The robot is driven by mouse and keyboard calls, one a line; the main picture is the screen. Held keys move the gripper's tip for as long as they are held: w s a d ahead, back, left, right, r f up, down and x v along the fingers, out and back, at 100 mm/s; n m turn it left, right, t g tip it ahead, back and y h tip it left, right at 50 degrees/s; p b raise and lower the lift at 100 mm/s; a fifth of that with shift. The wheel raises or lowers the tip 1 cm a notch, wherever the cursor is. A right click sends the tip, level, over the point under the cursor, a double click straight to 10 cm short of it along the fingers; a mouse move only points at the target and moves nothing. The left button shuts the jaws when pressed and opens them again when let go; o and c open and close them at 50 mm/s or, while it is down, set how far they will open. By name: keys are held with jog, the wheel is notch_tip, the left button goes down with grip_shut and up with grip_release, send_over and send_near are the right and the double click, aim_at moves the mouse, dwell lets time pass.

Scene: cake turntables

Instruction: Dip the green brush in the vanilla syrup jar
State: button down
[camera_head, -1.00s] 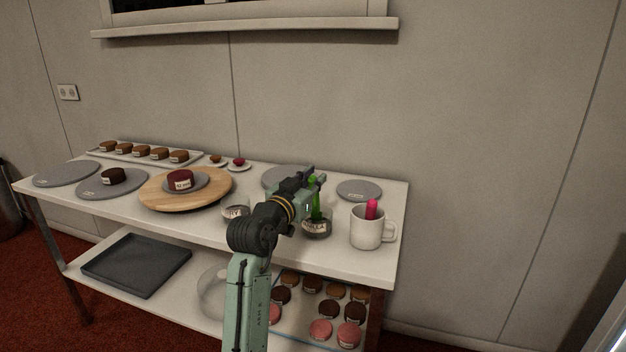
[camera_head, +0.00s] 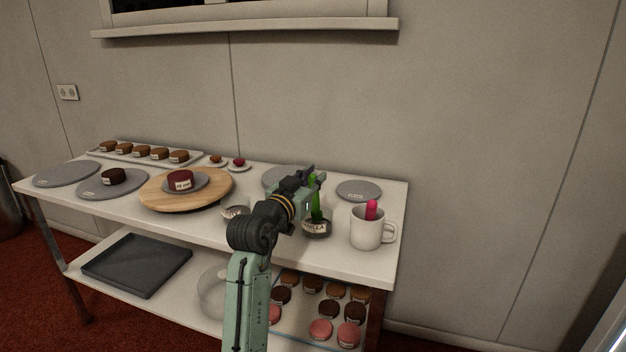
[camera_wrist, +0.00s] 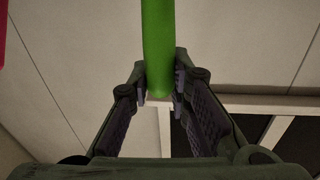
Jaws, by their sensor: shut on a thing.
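My gripper (camera_head: 309,182) is shut on the green brush (camera_head: 315,204), which stands roughly upright. In the wrist view the green brush (camera_wrist: 158,45) runs between the two fingers (camera_wrist: 160,88). The vanilla syrup jar (camera_head: 317,228) is a short clear jar with a dark base and a label. The brush's lower part is at the jar's mouth and appears to be inside it. How deep the tip sits cannot be told.
A white mug (camera_head: 366,232) with a pink-handled brush (camera_head: 371,210) stands right of the jar. Another labelled jar (camera_head: 236,210) is left, partly behind my arm. A wooden turntable (camera_head: 150,198) bears a red cake (camera_head: 180,180). Grey discs lie behind, including one (camera_head: 359,190).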

jog(key=shift+r+p, duration=1.75)
jog(key=shift+r, duration=1.4)
